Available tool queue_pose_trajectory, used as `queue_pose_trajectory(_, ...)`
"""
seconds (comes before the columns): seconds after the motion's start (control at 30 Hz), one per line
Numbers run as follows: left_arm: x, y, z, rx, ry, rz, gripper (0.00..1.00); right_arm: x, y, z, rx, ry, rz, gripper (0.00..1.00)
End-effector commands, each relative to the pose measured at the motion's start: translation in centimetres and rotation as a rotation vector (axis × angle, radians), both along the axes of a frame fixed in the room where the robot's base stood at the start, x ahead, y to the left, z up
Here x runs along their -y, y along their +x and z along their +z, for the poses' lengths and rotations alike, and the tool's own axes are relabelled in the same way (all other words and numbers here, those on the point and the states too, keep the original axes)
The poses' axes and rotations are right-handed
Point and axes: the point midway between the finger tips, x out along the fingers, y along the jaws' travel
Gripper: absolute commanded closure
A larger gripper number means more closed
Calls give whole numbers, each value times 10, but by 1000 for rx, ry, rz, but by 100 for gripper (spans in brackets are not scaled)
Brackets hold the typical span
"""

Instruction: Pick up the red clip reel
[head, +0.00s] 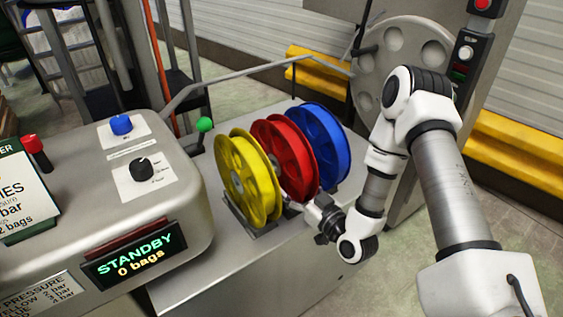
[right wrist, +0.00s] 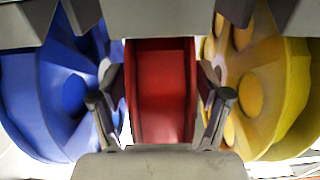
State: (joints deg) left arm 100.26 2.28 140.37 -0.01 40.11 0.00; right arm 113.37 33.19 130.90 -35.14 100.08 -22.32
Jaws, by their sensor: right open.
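The red clip reel (head: 285,156) stands upright on the machine top, between the yellow reel (head: 247,178) and the blue reel (head: 322,145). My right gripper (head: 300,205) is low at the near edge of the reels, its tips partly hidden in the head view. In the right wrist view the red reel (right wrist: 161,90) is edge-on in the middle. The open fingers of the right gripper (right wrist: 161,102) are on either side of it, with the blue reel (right wrist: 50,85) at left and the yellow reel (right wrist: 262,85) at right. My left gripper is not in view.
A control box (head: 185,215) with knobs and a STANDBY display (head: 135,256) stands left of the reels. A green-knobbed lever (head: 204,125) is close behind the yellow reel. A large grey wheel (head: 392,60) stands behind right. Gaps between reels are narrow.

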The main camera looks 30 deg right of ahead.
Motion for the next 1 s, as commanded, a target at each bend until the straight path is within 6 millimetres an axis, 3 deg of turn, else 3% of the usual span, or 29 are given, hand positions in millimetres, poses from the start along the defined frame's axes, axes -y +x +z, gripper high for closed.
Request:
queue_pose_trajectory(0.1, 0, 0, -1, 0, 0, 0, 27, -2, 12, 1, 2, -1, 1, 24)
queue_pose_trajectory(0.3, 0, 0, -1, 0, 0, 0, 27, -1, 12, 1, 0, 1, 0, 28)
queue_pose_trajectory(0.5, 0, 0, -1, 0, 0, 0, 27, -1, 11, 1, 1, 1, 0, 98)
queue_pose_trajectory(0.83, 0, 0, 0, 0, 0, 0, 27, -1, 12, 3, 3, 1, 0, 100)
queue_pose_trajectory(1.0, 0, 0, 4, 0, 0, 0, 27, -1, 12, 17, 5, 2, -2, 100)
